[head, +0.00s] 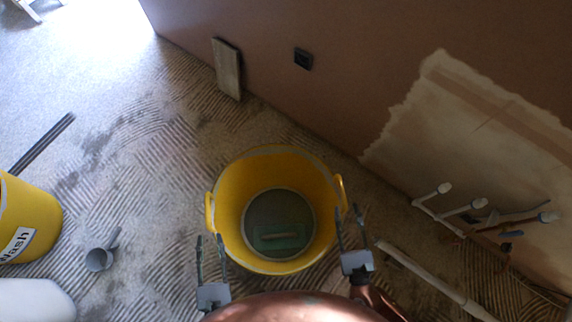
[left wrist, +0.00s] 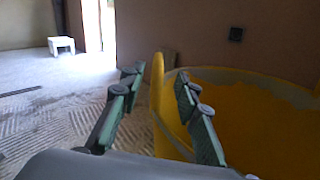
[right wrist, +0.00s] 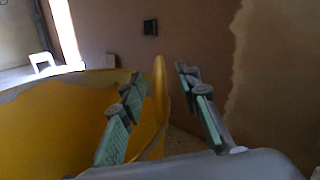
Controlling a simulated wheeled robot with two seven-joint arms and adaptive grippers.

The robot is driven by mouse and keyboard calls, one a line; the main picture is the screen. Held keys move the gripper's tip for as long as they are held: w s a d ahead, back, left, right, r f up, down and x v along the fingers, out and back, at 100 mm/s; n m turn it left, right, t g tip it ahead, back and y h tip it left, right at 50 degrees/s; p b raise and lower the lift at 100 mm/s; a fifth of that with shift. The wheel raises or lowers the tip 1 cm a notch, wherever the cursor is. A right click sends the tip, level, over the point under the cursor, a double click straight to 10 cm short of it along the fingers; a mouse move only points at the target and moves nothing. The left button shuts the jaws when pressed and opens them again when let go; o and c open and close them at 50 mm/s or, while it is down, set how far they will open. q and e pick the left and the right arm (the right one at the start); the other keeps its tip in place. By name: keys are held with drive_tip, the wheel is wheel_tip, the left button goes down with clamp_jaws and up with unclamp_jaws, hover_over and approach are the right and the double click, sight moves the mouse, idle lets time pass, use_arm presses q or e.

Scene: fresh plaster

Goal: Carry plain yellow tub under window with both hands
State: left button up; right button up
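The plain yellow tub (head: 232,185) stands upright on the floor in the middle of the head view, with a handle on its left and right sides. A grey disc-like bottom with a green flat tool (head: 280,237) shows inside it. My left gripper (head: 210,245) is open near the left handle (head: 210,212); in the left wrist view the handle (left wrist: 157,85) rises ahead, between the spread fingers. My right gripper (head: 349,222) is open near the right handle (head: 341,190); in the right wrist view that handle (right wrist: 159,80) stands between the fingers. I cannot tell whether either touches.
A yellow tub labelled "Wash" (head: 40,215) and a grey scoop-like item (head: 100,256) are at the left. A board (head: 227,68) leans on the wall. Pipes (head: 440,275) stick out at the right. The ridged floor toward the upper left is mostly clear.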

drive_tip(key=s, duration=0.6)
drive_tip(key=shift+s+d, duration=0.25)
drive_tip(key=shift+f, duration=0.15)
